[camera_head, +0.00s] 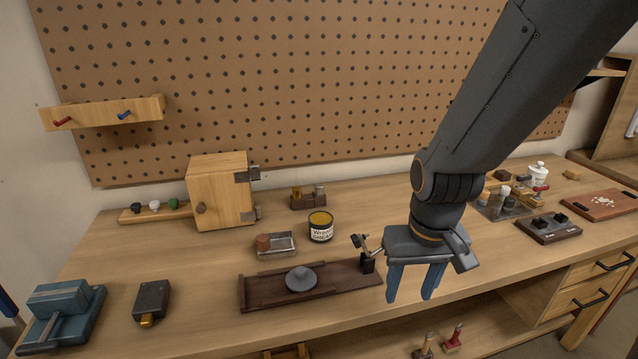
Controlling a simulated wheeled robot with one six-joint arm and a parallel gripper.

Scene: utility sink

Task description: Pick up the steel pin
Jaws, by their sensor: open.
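My gripper (410,296) is open, with its two blue fingers pointing down above the front part of the workbench. Nothing shows between the fingers. I cannot make out the steel pin for certain; it may be too small to tell or hidden. A small dark upright fixture with a metal arm (366,257) stands just left of my gripper, at the right end of a dark wooden board (340,278). A grey round disc (301,279) lies on that board.
A shallow metal tray (288,250), a labelled tin (321,228) and a wooden box (219,190) stand behind the board. A blue vise-like block (62,310) and a dark block (152,298) are at left. Several small items stand at right. The bench front around my gripper is mostly clear.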

